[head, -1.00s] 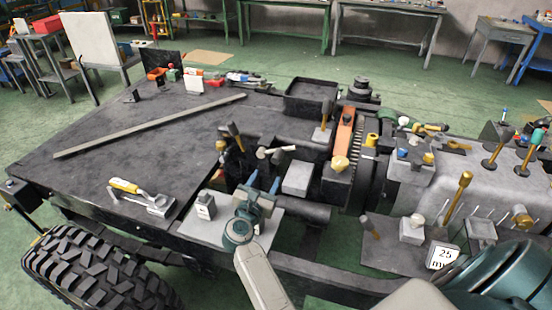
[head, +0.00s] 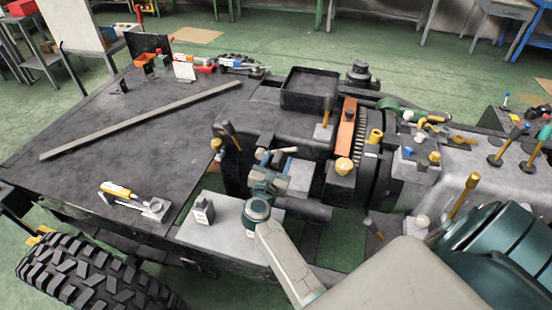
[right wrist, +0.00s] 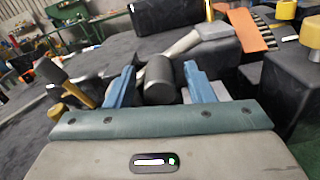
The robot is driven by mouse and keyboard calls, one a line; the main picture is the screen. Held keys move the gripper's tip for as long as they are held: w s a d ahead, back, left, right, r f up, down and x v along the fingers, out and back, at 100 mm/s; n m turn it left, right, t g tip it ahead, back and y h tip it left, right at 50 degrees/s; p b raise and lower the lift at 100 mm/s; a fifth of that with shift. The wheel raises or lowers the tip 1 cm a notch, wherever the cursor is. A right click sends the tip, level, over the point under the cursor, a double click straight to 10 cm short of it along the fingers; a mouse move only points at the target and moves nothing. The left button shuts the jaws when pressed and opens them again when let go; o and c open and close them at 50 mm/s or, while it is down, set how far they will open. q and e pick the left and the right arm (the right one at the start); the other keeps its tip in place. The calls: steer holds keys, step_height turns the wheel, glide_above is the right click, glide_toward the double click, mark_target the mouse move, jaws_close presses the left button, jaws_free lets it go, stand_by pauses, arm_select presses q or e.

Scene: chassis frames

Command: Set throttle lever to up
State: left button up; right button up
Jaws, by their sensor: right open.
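Several levers stand on the chassis; no label shows which is the throttle lever. My right gripper (head: 274,168) is open at a short lever with a pale handle (head: 284,150), in the middle of the chassis. In the right wrist view the two blue fingers of the right gripper (right wrist: 159,68) stand apart. A dark cylinder (right wrist: 159,82) shows between them, with a pale bar (right wrist: 188,44) beyond it. I cannot tell whether the fingers touch it. A dark-knobbed lever (right wrist: 62,82) with a brass base is left of the fingers. My left gripper is not in view.
A black open tray (head: 309,90) and an orange bar (head: 346,128) lie beyond the gripper. A brass lever (head: 464,194) stands at right. A yellow-handled tool (head: 118,190) lies on the flat dark deck (head: 110,150) at left. A tyre (head: 90,275) is at lower left.

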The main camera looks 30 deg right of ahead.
steer(key=shift+c, duration=0.7)
steer(key=c, duration=0.7)
jaws_close()
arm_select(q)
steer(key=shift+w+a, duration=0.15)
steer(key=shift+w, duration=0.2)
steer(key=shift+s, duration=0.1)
arm_select(e)
steer(key=shift+r, duration=0.1)
